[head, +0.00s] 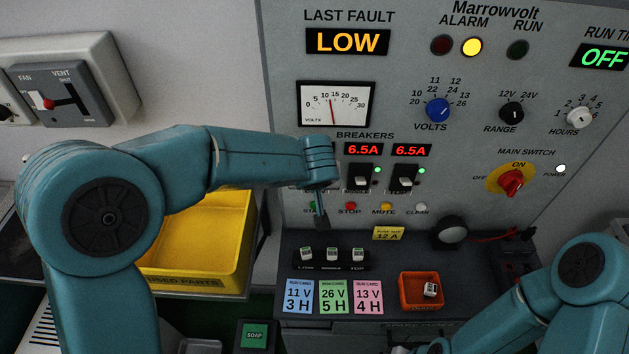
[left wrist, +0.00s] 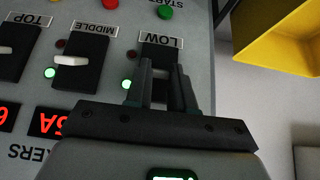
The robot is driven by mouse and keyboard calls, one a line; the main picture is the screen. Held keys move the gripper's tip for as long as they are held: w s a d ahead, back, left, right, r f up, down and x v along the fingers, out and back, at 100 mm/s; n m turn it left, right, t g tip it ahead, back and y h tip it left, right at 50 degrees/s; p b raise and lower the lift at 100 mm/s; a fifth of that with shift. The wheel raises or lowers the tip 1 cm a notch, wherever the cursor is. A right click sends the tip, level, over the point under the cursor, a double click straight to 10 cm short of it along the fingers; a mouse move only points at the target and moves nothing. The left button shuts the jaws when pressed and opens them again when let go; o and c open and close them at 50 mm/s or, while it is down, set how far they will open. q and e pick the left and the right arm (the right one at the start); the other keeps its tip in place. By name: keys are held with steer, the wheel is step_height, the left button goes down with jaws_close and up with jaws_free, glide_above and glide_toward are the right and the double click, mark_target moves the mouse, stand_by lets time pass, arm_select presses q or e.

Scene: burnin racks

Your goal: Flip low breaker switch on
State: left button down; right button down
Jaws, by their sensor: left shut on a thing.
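The low breaker switch (left wrist: 160,48) is a black rocker plate with a pale lever, under the LOW label in the left wrist view, which sees the panel upside down. My left gripper (left wrist: 163,75) has its two dark fingers on either side of this lever and is shut on it. A green lamp (left wrist: 127,84) beside the switch is lit, and the red one (left wrist: 131,55) is dark. In the head view my left gripper (head: 321,215) and wrist cover the low switch. The middle (head: 360,179) and top (head: 403,180) breakers stand to its right with green lamps lit.
The panel's LAST FAULT display (head: 347,41) reads LOW. A yellow bin (head: 205,235) stands below my left arm. On the shelf are coloured cards (head: 333,297), a black holder with several blocks (head: 330,265) and an orange tray (head: 421,302). My right arm is at lower right.

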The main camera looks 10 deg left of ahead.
arm_select(q)
steer(key=shift+f, duration=0.15)
steer(key=c, duration=1)
jaws_free()
steer(key=shift+o, duration=0.2)
steer(key=shift+w, duration=0.1)
steer(key=v, duration=1.6)
steer(key=shift+r, duration=0.25)
steer(key=shift+w+d, duration=0.1)
steer(key=shift+s, duration=0.2)
